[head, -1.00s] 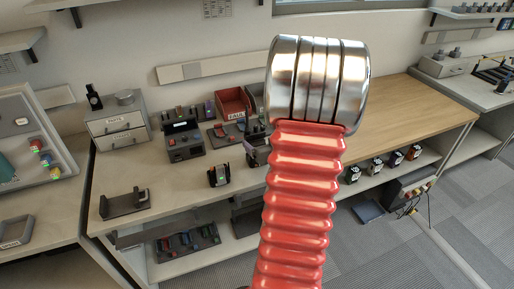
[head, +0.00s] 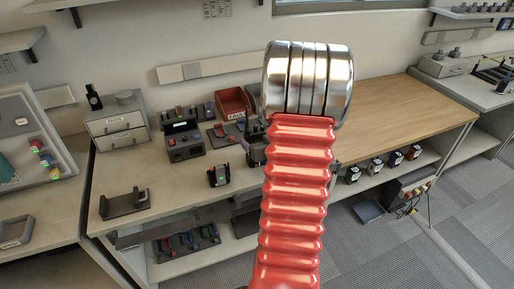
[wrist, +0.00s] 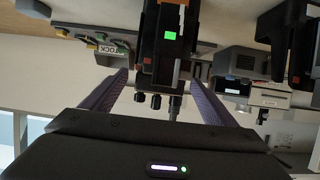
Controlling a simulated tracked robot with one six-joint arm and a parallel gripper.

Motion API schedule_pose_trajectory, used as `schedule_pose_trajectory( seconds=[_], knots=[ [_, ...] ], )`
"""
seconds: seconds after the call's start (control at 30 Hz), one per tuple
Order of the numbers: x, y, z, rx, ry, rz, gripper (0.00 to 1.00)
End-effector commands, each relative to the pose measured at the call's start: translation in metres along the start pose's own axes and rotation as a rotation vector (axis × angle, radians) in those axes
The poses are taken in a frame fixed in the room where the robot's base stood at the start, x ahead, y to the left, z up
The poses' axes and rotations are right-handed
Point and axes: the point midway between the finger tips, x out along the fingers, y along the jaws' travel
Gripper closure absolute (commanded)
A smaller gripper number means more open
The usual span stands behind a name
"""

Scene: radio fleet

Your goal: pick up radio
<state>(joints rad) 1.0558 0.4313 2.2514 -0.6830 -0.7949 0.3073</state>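In the wrist view, which appears upside down, a black radio (wrist: 170,45) with a lit green screen and orange patches is between the lines of my two fingers. Its knobs and antenna base point down in the picture. My gripper (wrist: 160,88) is open, with a gap on both sides of the radio. A second dark device (wrist: 283,42) with orange marks stands at the right. In the head view, a dark radio (head: 218,176) stands on the bench. My gripper is mostly hidden behind my red arm, so I cannot match the radios between views.
The workbench (head: 165,195) holds a drawer unit (head: 118,130), a dark charger-like box (head: 184,144), a red bin (head: 233,103) and an empty black holder (head: 124,204). The wooden bench top (head: 400,115) to the right is clear. Several small devices sit on the shelf below.

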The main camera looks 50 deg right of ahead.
Motion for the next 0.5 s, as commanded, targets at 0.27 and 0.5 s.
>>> schedule_pose_trajectory(
  seconds=[0.27, 0.5],
  knots=[
    [-0.0001, 0.0, 0.0, 0.0, 0.0, 0.0, 0.4],
    [-0.0001, 0.0001, 0.0, 0.0, 0.0, 0.0, 0.56]
  ],
)
